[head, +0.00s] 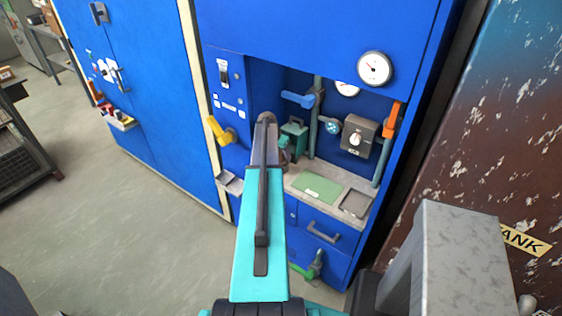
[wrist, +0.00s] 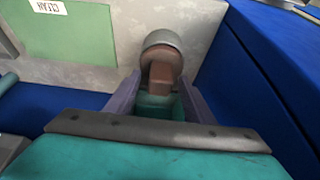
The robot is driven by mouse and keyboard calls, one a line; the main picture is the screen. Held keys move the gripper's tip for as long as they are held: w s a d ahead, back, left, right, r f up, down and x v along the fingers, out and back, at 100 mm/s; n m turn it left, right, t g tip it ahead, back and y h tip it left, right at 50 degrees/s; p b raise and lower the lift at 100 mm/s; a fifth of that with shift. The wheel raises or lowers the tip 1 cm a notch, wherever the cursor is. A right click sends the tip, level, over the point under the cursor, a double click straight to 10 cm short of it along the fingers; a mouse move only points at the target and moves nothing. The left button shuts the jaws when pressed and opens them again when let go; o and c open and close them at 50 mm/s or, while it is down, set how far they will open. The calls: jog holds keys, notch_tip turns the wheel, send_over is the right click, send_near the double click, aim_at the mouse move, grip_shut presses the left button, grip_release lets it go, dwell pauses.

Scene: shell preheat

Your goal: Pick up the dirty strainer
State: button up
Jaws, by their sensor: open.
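What looks like the dirty strainer, a grey round rim with a brown block-like part (wrist: 161,76), stands at the centre of the wrist view. A teal surface shows just below the brown part. My gripper (wrist: 160,92) is open, with one purple finger on each side of the brown part. I cannot tell whether either finger touches it. In the head view my turquoise arm reaches into the blue cabinet bay and covers most of this spot.
A green mat (head: 318,188) lies on the grey counter, marked CLEAN in the wrist view (wrist: 65,35). A grey tray (head: 356,203) lies right of it. A teal box (head: 294,133), pipes and a blue-handled valve (head: 299,99) stand behind. A blue wall (wrist: 270,75) is close on the right.

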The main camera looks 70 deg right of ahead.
dwell(0.4)
grip_shut()
jog(key=shift+r, duration=0.1)
jog(key=shift+r+b, duration=2)
jog(key=shift+r, duration=2.9)
